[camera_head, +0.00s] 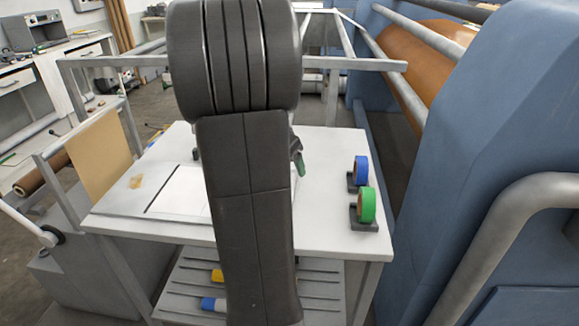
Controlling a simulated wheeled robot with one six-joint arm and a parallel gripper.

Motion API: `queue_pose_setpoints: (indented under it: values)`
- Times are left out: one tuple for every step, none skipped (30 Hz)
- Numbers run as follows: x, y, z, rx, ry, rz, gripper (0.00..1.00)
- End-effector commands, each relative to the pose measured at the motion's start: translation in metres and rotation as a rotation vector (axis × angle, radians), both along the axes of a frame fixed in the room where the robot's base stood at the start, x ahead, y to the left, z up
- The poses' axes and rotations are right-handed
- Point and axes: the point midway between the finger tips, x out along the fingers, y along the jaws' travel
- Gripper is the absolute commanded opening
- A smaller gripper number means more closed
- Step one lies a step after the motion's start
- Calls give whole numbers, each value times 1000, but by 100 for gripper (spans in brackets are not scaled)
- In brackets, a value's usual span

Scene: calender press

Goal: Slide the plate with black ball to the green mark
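My own arm stands upright in front of the white table (340,215) and hides its middle. I cannot make out the plate or the black ball. A small dark thing (195,154) peeks out at the arm's left edge, too little to name. At the arm's right edge a dark grey part, perhaps my gripper (296,150), shows, with a small green patch (300,166) at its lower end. I cannot tell whether that patch is the green mark. The fingertips are hidden, so their opening does not show.
A white sheet (182,190) with dark edge lines lies left of my arm, near a tan spot (136,181). Blue tape (361,170) and green tape (366,205) stand in dark holders at the table's right edge. The blue press (490,130) rises on the right.

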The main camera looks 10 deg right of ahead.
Motion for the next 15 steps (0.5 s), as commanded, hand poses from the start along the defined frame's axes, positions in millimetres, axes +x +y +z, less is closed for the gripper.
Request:
queue_pose_setpoints:
  values:
    - [-2, 4, 14, 1, -9, 3, 75]
    - [-3, 6, 21, 1, -9, 3, 75]
    - [-6, 8, 30, 1, -10, 2, 75]
    - [-8, 10, 37, 2, -10, 2, 75]
    - [-9, 12, 43, 1, -10, 2, 75]
    - [-12, 14, 52, 2, -11, 2, 75]
    - [-14, 16, 58, 1, -10, 2, 75]
    - [-15, 17, 64, 1, -10, 2, 75]
    - [-17, 19, 72, 1, -11, 2, 75]
    - [-18, 20, 77, 2, -10, 0, 75]
    - [-20, 22, 82, 1, -10, 0, 75]
    - [-22, 23, 87, 1, -8, -1, 75]
    - [-22, 24, 91, 1, -10, 0, 75]
    - [-23, 25, 95, 1, -10, 0, 75]
    - [-25, 26, 98, 1, -8, -1, 75]
